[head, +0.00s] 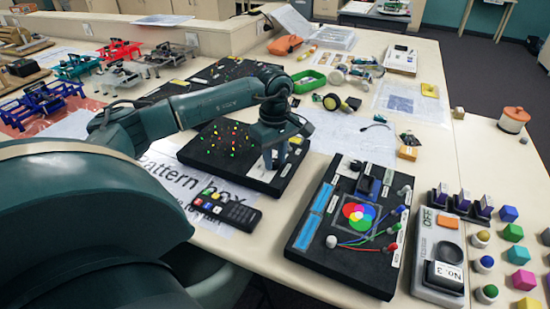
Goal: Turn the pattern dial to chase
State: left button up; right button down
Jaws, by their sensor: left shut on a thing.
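The pattern box (222,158) is a flat black board with a cluster of small red, yellow and green lights on its left part. My left gripper (274,158) points down over the right part of the board, its fingers close together at the board's top. It is shut on the pattern dial, which is mostly hidden between and behind the fingers. The dial's marks and where it points are too small and too covered to tell. My right gripper is not in view.
A black remote (227,211) lies on the paper in front of the board. A black colour-mixing panel (325,254) with knobs and wires stands to the right. A grey switch unit (438,285) and coloured blocks lie farther right.

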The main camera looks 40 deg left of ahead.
aim_at(275, 162)
pick_arm(q)
jog(key=shift+n, duration=0.6)
jog(key=o, duration=1)
jog(key=shift+r, duration=0.1)
notch_tip(275, 162, up, 13)
jog(key=b, duration=0.1)
dwell(0.5)
